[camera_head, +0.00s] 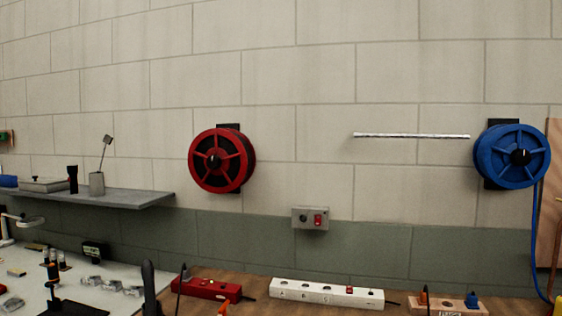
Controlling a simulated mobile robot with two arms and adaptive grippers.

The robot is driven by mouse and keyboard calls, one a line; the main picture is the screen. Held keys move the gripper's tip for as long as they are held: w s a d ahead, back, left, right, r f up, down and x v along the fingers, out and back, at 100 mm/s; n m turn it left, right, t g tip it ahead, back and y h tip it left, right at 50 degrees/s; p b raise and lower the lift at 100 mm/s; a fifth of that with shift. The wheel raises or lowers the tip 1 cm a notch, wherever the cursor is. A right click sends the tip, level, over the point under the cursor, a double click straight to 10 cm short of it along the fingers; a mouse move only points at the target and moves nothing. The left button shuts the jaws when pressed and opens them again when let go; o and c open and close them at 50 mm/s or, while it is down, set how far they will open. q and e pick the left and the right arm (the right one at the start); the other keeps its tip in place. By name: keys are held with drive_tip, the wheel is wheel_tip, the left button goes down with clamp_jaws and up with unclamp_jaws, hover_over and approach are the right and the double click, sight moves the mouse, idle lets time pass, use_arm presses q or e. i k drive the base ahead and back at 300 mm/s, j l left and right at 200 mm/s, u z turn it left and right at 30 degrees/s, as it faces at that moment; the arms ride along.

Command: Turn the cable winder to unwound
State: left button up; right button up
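A red cable winder (209,175) with spokes and a black hub knob is mounted on the wall left of centre. A blue cable winder (485,158) with a black hub knob is mounted on the wall at the right. A blue cable (537,235) hangs down from the blue winder past the bench. No hanging cable is visible at the red winder. Neither of my grippers shows in the head view.
A grey wall shelf (120,200) at left holds a cup and small items. A switch box (310,218) is on the wall. A red power strip (207,289) and a white power strip (325,293) lie on the wooden bench below. A silvery rod (410,136) is on the wall.

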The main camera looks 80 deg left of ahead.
sight(213, 162)
drive_tip(key=u, duration=3.15)
drive_tip(key=i+l+z, duration=0.25)
drive_tip(key=j, duration=0.1)
